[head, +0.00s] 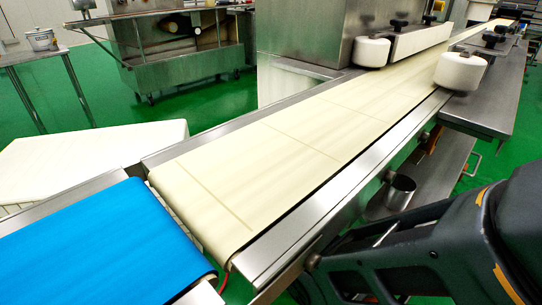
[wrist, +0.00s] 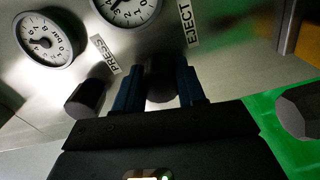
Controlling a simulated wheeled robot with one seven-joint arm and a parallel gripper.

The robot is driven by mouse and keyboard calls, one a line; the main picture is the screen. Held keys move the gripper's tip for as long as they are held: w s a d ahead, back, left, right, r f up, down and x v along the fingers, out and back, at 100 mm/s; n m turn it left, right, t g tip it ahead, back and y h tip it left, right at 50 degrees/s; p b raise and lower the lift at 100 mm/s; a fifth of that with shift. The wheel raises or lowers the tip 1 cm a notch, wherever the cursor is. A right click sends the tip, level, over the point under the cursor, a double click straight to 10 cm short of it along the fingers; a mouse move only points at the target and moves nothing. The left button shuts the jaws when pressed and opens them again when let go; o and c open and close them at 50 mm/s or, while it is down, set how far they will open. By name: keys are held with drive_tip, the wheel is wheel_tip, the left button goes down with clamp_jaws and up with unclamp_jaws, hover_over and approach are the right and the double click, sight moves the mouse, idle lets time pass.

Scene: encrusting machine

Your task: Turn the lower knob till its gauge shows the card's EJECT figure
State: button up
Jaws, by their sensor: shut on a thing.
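In the wrist view, my gripper (wrist: 160,80) is shut on a dark round knob (wrist: 161,88), with one blue-black finger on each side of it. The knob is on a metal panel, beside the EJECT label (wrist: 187,24). A white dial gauge (wrist: 125,10) above the knob is cut off by the top edge, so its reading is not clear. A second gauge (wrist: 45,40) is at the upper left, near the PRESS label (wrist: 103,54). Another dark knob (wrist: 88,98) stands to the left of my fingers, apart from them. The card is not in view.
In the head view, a cream conveyor belt (head: 290,130) runs to the back right, with a blue belt (head: 110,245) at front left. White rollers (head: 461,70) stand over the far part.

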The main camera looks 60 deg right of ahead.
drive_tip(key=shift+w, duration=0.1)
drive_tip(key=o, duration=1.1)
drive_tip(key=shift+c, duration=0.2)
drive_tip(key=p+v, duration=0.1)
drive_tip(key=v, duration=0.6)
drive_tip(key=shift+a, duration=0.4)
